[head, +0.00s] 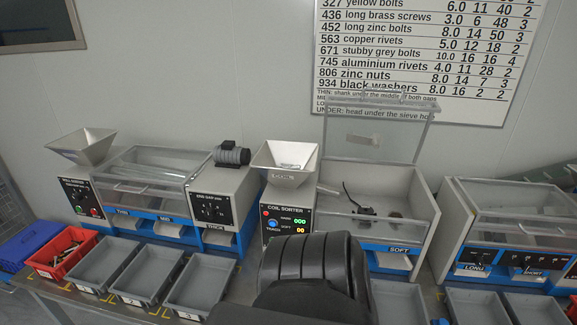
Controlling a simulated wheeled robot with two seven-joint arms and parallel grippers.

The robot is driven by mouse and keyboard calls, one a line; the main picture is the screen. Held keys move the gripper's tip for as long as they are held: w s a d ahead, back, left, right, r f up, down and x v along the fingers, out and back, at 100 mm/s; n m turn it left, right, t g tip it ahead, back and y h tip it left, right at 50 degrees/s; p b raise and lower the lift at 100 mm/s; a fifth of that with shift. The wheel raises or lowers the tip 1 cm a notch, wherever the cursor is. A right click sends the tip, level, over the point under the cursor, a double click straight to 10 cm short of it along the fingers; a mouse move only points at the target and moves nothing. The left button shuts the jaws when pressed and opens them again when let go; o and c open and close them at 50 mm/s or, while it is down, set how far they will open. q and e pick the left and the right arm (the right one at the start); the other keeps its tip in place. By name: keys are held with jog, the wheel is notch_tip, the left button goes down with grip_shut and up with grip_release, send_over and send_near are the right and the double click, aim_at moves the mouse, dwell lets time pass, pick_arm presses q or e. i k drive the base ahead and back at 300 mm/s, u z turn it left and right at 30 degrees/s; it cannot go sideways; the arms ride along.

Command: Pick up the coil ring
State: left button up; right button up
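The coil sorter (287,225) stands in the middle of the bench, with a pale hopper on top and a lit front panel. Its clear lid (375,130) is raised, and its grey bin (410,190) is open to the right of the panel. A small dark object with a thin upright piece (362,211) lies in the bin; I cannot tell whether it is the coil ring. A small dull patch beside it is too small to identify. A black ribbed arm part of mine fills the lower middle and hides the sorter's lower front. Neither gripper's fingertips show.
A sorter with a closed clear cover (150,165) stands at left, another (515,195) at right. Grey trays (103,263) line the bench front. A red tray (62,252) with parts and a blue bin (18,248) are far left. A parts chart (425,60) hangs behind.

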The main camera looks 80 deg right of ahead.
aim_at(364, 209)
jog(key=u, duration=0.15)
jog(key=k, duration=1.6)
jog(key=z, duration=1.5)
